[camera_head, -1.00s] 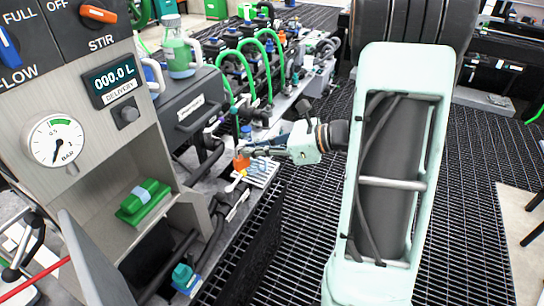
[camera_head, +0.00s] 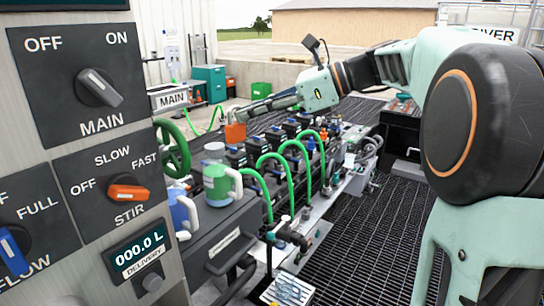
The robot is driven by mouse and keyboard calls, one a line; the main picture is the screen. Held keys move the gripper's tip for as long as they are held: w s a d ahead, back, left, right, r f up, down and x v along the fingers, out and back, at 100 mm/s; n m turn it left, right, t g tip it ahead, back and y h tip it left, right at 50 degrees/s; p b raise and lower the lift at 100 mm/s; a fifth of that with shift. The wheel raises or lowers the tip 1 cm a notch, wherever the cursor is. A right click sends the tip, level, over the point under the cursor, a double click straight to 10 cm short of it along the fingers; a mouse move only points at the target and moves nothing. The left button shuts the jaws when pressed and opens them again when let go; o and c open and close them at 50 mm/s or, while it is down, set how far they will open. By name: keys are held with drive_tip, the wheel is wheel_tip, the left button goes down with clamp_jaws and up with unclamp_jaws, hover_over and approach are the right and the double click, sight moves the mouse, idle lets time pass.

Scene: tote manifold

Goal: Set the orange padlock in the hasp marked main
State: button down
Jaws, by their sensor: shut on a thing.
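The orange padlock (camera_head: 235,134) hangs upright below the tips of my gripper (camera_head: 240,115). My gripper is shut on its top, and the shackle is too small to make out. The arm reaches in from the right, high above the row of green hoses. A white sign reading MAIN (camera_head: 172,98) is on a grey box behind and to the left of the padlock, clearly apart from it in the picture. The hasp itself cannot be made out. A switch on the panel, labelled MAIN (camera_head: 98,88), stands nearer at the left.
A green handwheel (camera_head: 173,148) stands below the sign. Jugs (camera_head: 221,182) stand on the dark cabinet (camera_head: 222,246) at centre. Green hoses (camera_head: 288,165) arch over the manifold to the right. A dark grating floor (camera_head: 370,215) lies open beyond it.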

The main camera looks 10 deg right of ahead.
drive_tip(key=s+a+r+n+g+p, duration=0.1)
drive_tip(key=s+a+r+p, duration=0.2)
drive_tip(key=r, duration=0.5)
drive_tip(key=s+a+r, duration=0.3)
drive_tip(key=s+r, duration=0.3)
drive_tip(key=r, duration=0.3)
drive_tip(key=s+a+r+n+g+p, duration=0.15)
drive_tip(key=s+a+r, duration=0.25)
drive_tip(key=r, duration=0.4)
drive_tip(key=shift+y, duration=0.3)
drive_tip(key=shift+s+d+f+b, duration=0.1)
drive_tip(key=shift+f+b, duration=1.65)
drive_tip(key=shift+f, duration=1.35)
drive_tip(key=shift+s+d+f+b, duration=0.1)
drive_tip(key=shift+f+b, duration=1.6)
drive_tip(key=shift+f, duration=1.35)
drive_tip(key=c, duration=2)
unclamp_jaws()
